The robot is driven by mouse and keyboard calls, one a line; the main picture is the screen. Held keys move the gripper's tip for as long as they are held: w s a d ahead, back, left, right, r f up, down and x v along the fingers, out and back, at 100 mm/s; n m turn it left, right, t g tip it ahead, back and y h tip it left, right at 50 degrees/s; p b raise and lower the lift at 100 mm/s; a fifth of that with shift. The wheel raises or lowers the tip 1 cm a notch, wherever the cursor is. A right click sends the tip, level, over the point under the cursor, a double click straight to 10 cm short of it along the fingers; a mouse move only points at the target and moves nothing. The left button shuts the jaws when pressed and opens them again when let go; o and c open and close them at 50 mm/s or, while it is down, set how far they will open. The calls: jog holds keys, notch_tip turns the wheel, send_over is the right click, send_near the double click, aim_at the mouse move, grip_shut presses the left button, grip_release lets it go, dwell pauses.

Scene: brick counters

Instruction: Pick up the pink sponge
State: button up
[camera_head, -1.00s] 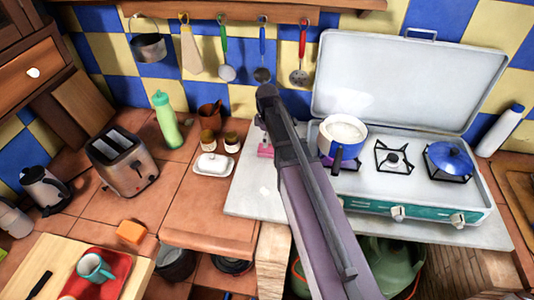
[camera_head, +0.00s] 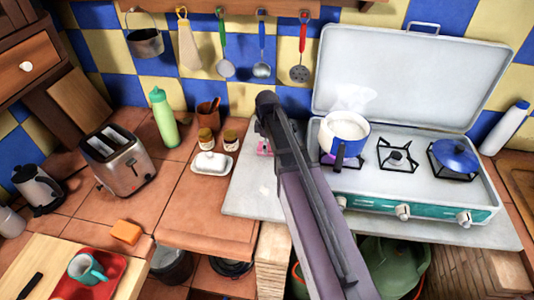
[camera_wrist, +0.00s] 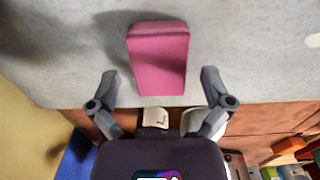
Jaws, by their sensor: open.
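The pink sponge (camera_wrist: 158,58) lies on the light grey slab in the upper middle of the wrist view. In the head view only a small pink part of it (camera_head: 263,149) shows to the left of my arm; the rest is hidden. My gripper (camera_wrist: 158,74) is open and empty, with one finger to each side of the sponge in the picture. Clear gaps show between the fingers and the sponge. Whether the fingertips are down at its height I cannot tell. In the head view my arm hides the fingers.
A white camp stove (camera_head: 425,180) with a blue-and-white pot (camera_head: 345,128) stands just right of my arm. A white butter dish (camera_head: 212,163) and small jars (camera_head: 208,138) are to the left. Utensils (camera_head: 262,60) hang on the wall behind.

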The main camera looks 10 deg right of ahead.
jog(key=shift+f+b, duration=0.5)
jog(key=shift+f, duration=0.25)
jog(key=c, duration=0.9)
